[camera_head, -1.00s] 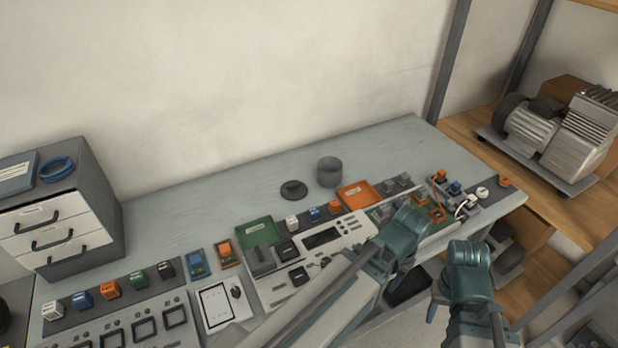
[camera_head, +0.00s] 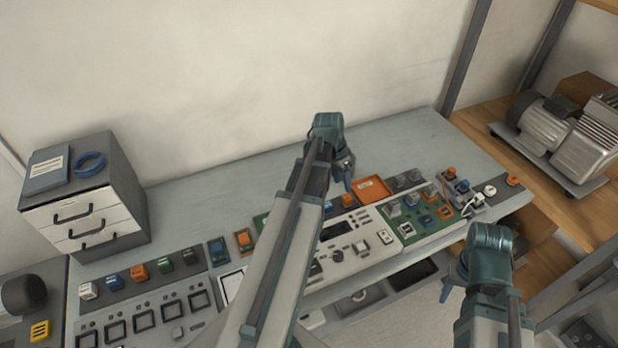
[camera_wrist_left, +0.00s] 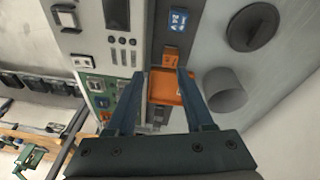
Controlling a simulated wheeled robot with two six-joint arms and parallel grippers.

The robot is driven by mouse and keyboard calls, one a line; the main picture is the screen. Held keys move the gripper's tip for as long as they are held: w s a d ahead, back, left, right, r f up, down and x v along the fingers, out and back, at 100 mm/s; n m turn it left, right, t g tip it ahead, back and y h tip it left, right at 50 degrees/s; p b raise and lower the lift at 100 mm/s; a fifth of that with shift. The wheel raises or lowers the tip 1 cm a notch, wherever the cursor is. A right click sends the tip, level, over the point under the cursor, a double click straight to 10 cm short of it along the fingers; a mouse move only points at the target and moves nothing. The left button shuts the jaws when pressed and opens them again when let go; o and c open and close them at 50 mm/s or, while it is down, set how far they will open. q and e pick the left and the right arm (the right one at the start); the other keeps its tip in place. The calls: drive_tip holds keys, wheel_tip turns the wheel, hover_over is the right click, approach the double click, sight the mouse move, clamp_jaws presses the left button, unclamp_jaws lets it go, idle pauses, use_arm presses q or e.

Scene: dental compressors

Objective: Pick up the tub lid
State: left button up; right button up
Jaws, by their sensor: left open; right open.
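The tub lid (camera_wrist_left: 253,27) is a dark round disc with a raised bar handle, lying flat on the grey bench in the left wrist view. The grey round tub (camera_wrist_left: 225,92) stands beside it. In the head view my left arm hides both. My left gripper (camera_head: 345,174) is open and empty above the bench near the orange tray (camera_head: 372,188). In the left wrist view its fingers (camera_wrist_left: 162,74) appear over the orange tray (camera_wrist_left: 166,88), with the lid off to the upper right. My right gripper (camera_head: 447,287) is open and empty in front of the bench.
Small coloured blocks and device panels line the front of the bench. A drawer unit (camera_head: 84,200) stands at the left. A compressor (camera_head: 560,130) sits on the wooden shelf at the right. Bare bench surface (camera_head: 400,140) lies along the wall.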

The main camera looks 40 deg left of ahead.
use_arm(q)
drive_tip(key=a+r+m+t, duration=0.1)
drive_tip(key=a+m+t, duration=0.1)
drive_tip(key=a, duration=1.8)
drive_tip(key=b+x, duration=0.7)
drive_tip(key=shift+s+d+f, duration=0.15)
drive_tip(key=shift+s+f, duration=0.1)
drive_tip(key=shift+f, duration=0.25)
drive_tip(key=shift+w+d+f+b, duration=0.2)
drive_tip(key=shift+f+b, duration=0.1)
drive_tip(key=shift+b, duration=0.3)
drive_tip(key=shift+h, duration=0.3)
drive_tip(key=b+x, duration=0.2)
drive_tip(key=x, duration=0.1)
drive_tip(key=b+x, duration=0.1)
drive_tip(key=b, duration=0.1)
drive_tip(key=shift+s+d+f, duration=0.2)
drive_tip(key=shift+s+d, duration=0.05)
drive_tip(key=shift+w+d+f+b, duration=0.1)
drive_tip(key=shift+w+f+b, duration=0.15)
drive_tip(key=shift+f+b, duration=0.15)
drive_tip(key=shift+r, duration=0.1)
clamp_jaws()
